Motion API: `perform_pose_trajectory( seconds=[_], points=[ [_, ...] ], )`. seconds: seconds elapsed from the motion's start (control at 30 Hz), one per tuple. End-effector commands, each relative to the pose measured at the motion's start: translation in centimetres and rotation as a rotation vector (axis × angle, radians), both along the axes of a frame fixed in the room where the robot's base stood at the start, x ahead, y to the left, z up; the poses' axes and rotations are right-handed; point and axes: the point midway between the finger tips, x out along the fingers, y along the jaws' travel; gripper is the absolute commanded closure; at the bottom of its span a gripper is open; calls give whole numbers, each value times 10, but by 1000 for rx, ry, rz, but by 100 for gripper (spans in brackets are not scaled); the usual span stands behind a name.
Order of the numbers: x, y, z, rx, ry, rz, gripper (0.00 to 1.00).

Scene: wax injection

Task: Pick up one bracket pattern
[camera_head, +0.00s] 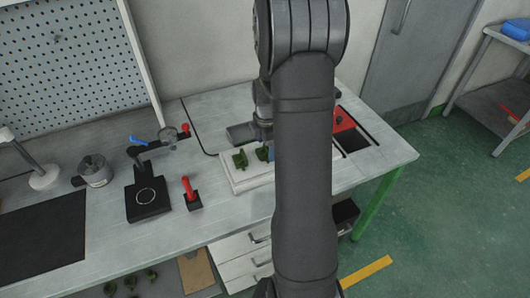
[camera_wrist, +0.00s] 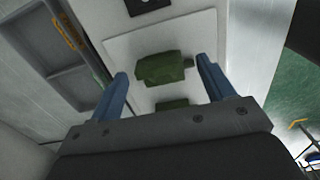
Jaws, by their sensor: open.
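A green bracket pattern (camera_wrist: 162,69) lies on a white board (camera_wrist: 125,46) in the wrist view, between and a little beyond my fingertips. A second green piece (camera_wrist: 172,105) shows behind it, mostly hidden by my gripper body. My gripper (camera_wrist: 163,72) is open, with one blue finger on each side of the nearer pattern and nothing held. In the head view, one green pattern (camera_head: 240,159) stands on the white board (camera_head: 238,184), and another (camera_head: 262,154) is beside it, partly hidden by my arm. My arm hides the right part of the board.
A grey tray (camera_wrist: 62,75) is left of the board in the wrist view. In the head view, a black stand (camera_head: 148,199) and a red-handled tool (camera_head: 190,192) are left of the board. A red box (camera_head: 343,120) is at the right. Several green pieces (camera_head: 130,282) lie lower down.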

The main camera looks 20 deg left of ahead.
Motion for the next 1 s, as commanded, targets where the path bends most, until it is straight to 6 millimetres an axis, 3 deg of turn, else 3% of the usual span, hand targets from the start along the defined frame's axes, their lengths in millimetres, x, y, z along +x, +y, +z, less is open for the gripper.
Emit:
perform_pose_trajectory(
  seconds=[0.2, 0.47, 0.77, 1.0],
  points=[
    [0, 0, -1, 1, -1, 0, 25],
    [0, 0, -1, 1, -1, 0, 73],
    [0, 0, 1, 1, -1, 0, 74],
    [0, 0, 22, 2, -2, 0, 74]
  ],
)
